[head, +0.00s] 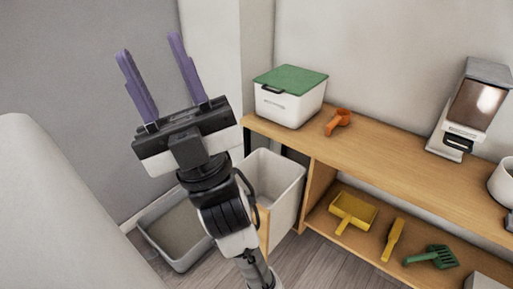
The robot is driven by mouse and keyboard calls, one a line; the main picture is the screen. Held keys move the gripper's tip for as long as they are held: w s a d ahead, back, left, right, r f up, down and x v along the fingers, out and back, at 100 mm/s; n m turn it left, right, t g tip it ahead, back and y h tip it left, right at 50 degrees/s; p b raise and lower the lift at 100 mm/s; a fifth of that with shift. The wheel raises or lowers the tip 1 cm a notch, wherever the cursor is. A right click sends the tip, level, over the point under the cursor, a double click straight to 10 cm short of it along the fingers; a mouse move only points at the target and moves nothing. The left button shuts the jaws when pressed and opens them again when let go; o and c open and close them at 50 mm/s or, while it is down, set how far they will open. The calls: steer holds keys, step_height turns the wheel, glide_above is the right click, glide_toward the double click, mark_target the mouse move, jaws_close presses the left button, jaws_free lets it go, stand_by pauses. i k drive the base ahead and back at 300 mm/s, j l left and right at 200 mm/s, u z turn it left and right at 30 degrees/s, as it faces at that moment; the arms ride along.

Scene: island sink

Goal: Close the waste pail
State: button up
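A tall white open-topped bin (285,189), which looks like the waste pail, stands at the left end of the wooden shelf unit. Its top is open and I see part of its empty-looking inside. A wooden panel (263,228) shows at its near side, partly behind my arm. My gripper (148,47) has two purple fingers spread apart with nothing between them. It is raised to the left of the bin, pointing up and away from it. My arm hides the bin's left part.
A grey litter tray (150,237) lies on the floor left of the bin. On the wooden top (385,146) are a green-lidded white box (290,103), an orange scoop (338,122) and a dispenser (472,107). Yellow and green tools lie below. A pale rounded form fills the left foreground.

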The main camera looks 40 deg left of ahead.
mark_target(277, 181)
steer(key=i+l, duration=0.75)
steer(key=u, duration=0.4)
steer(key=i+l+u, duration=0.1)
steer(key=u, duration=0.25)
steer(key=l+u, duration=0.2)
steer(key=u, duration=1.1)
steer(key=i+l+z, duration=0.1)
steer(key=i+l, duration=0.35)
